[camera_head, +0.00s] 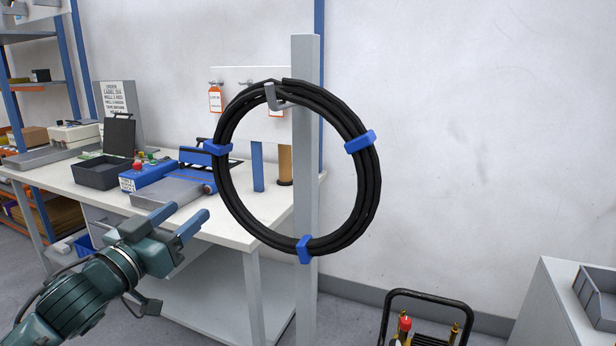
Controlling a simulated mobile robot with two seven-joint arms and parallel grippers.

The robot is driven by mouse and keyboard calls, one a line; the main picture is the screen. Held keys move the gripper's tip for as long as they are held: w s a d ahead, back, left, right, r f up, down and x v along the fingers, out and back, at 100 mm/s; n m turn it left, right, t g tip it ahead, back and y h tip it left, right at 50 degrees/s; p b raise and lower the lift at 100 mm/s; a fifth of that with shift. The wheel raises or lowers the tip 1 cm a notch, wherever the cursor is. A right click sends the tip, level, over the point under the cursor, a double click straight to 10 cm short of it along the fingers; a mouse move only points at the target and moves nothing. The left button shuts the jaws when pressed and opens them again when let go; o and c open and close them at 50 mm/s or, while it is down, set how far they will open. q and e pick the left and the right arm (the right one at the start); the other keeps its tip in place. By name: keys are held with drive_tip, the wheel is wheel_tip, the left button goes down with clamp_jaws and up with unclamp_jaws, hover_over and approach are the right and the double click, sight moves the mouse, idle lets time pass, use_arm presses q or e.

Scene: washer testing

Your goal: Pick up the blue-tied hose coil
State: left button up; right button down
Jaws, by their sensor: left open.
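A black hose coil (371,190) with three blue ties hangs upright from a grey hook (275,97) on a tall grey post (306,215). The ties sit at the left, the upper right and the bottom of the ring. My left gripper (180,219) is in the lower left, left of the coil's lower left side and apart from it. Its two blue-grey fingers are spread and nothing is between them. My right gripper is not in view.
A white workbench (228,236) with a blue device (150,183) and a dark grey bin (100,172) stands behind the gripper and coil. A black-framed cart (430,297) is at the bottom, and a grey cabinet (565,305) at the lower right. Bare wall lies right of the coil.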

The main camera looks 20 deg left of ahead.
sight(225, 175)
use_arm(q)
drive_tip(key=w, duration=0.2)
drive_tip(key=w+r, duration=0.1)
drive_tip(key=w, duration=0.2)
drive_tip(key=w+d+p, duration=0.1)
drive_tip(key=w, duration=0.1)
drive_tip(key=shift+w+r, duration=0.35)
drive_tip(key=shift+r, duration=0.05)
drive_tip(key=w, duration=0.2)
drive_tip(key=w+r+p, duration=0.1)
drive_tip(key=w, duration=0.1)
drive_tip(key=shift+w, duration=0.1)
drive_tip(key=shift+w+p, duration=0.3)
drive_tip(key=shift+w, duration=0.2)
drive_tip(key=shift+c, duration=0.2)
clamp_jaws()
drive_tip(key=shift+r, duration=0.15)
